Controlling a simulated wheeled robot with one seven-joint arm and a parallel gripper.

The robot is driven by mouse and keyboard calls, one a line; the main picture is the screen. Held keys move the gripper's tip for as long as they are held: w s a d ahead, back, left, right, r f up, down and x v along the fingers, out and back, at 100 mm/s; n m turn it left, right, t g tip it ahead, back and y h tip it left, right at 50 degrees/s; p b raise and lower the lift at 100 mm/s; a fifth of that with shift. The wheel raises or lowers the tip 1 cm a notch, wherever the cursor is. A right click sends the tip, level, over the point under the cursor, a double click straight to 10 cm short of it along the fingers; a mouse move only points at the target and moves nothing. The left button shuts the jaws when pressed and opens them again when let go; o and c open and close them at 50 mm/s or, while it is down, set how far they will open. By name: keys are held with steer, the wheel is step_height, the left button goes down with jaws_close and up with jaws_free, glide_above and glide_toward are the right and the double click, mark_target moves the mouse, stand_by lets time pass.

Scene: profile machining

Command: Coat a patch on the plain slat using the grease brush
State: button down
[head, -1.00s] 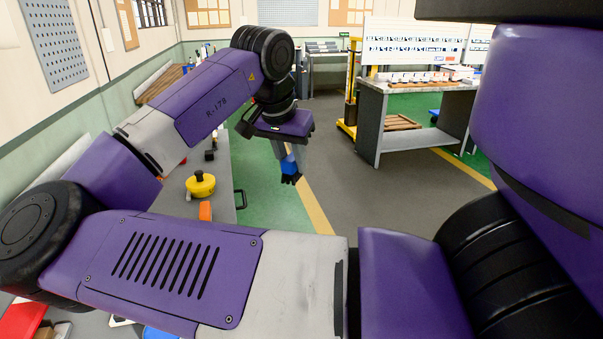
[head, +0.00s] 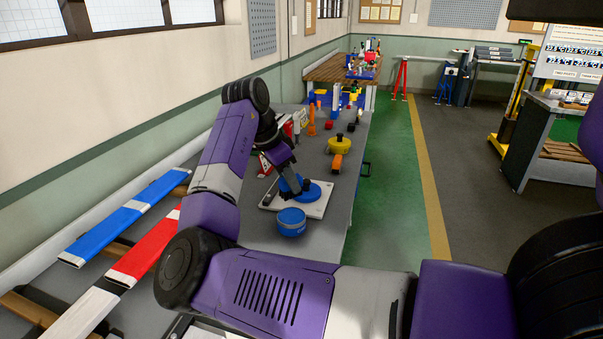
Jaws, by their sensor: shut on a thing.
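My gripper (head: 279,158) points down over the workbench, partly hidden by my own arm links. It is shut on the grease brush (head: 290,184), which has a blue section and a dark lower end. The brush is above or against a pale board with a blue round disc (head: 312,191); I cannot tell if it touches. A blue tin (head: 291,223) stands just in front. At left lie a blue slat (head: 105,230) with a white band and a red slat (head: 150,250) with white. A whitish length (head: 80,316) lies at the lower left; I cannot tell whether it is a separate plain slat.
Wooden supports (head: 35,308) lie under the slats. A wall runs along the left. Green floor (head: 395,210) is clear to the right.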

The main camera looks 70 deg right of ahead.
steer(key=shift+a+f+m, duration=0.1)
steer(key=shift+m, duration=0.2)
steer(key=shift+f+b, duration=0.2)
steer(key=shift+b, duration=0.1)
step_height(320, 180, down, 6)
steer(key=b, duration=0.5)
steer(key=shift+r+b, duration=0.25)
steer(key=shift+b, duration=0.1)
steer(key=shift+f+p, duration=0.3)
steer(key=shift+f, duration=0.3)
stand_by(2.4)
step_height(320, 180, up, 7)
steer(key=p, duration=0.6)
steer(key=shift+r+p, duration=0.15)
steer(key=shift+p, duration=0.25)
stand_by(0.7)
